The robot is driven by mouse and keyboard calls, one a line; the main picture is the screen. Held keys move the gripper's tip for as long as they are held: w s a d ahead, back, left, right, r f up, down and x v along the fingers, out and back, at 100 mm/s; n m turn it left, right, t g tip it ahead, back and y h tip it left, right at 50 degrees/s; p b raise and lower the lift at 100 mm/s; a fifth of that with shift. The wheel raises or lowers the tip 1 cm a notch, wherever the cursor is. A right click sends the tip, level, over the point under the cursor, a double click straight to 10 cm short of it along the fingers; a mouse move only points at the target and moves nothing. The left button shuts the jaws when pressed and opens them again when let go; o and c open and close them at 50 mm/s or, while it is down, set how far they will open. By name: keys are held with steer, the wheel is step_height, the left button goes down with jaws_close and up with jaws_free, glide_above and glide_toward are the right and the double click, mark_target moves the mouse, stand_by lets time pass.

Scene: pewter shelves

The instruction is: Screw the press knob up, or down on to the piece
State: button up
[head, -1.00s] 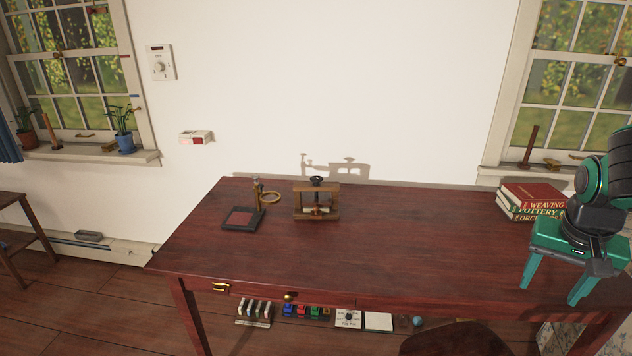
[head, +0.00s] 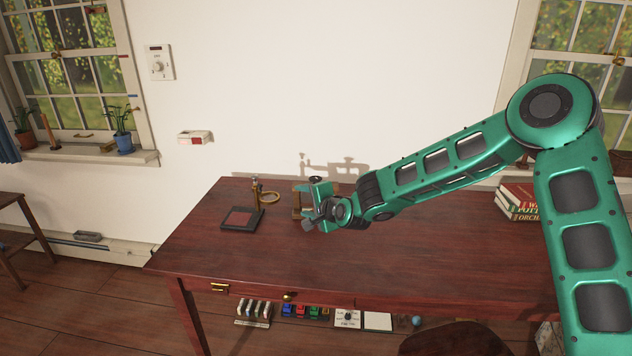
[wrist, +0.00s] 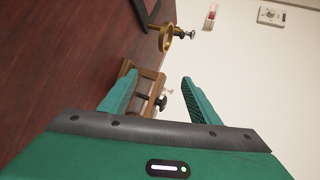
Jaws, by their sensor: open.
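The wooden press (head: 297,202) stands on the table, mostly hidden behind my gripper in the head view. Its dark round knob (head: 316,179) shows just above my gripper there. In the wrist view the press's wooden frame (wrist: 154,80) lies beyond the fingers. There the knob (wrist: 161,102) on its dark screw shows between the fingers, with no visible contact. My gripper (wrist: 158,88) is open and empty, one finger over the press frame and the other on the wall side. The piece in the press is hidden now.
A dark framed stand (head: 241,218) with a brass ring (head: 269,197) stands left of the press. Books (head: 518,203) lie at the table's right end, partly behind my arm. The front of the table is clear. A wall dial (head: 158,62) is at the upper left.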

steer(key=w+a+r+m+t+y, duration=0.1)
steer(key=w+a+r+m+t, duration=0.15)
steer(key=a+m, duration=0.45)
steer(key=m+t+h, duration=0.4)
steer(key=m+h, duration=0.8)
steer(key=m, duration=0.8)
glide_toward(314, 181)
steer(key=w, duration=0.6)
steer(key=w+d, duration=0.1)
steer(key=w, duration=0.2)
steer(key=w+d, duration=0.1)
steer(key=w, duration=0.2)
steer(key=shift+w, duration=0.25)
steer(key=c, duration=1.1)
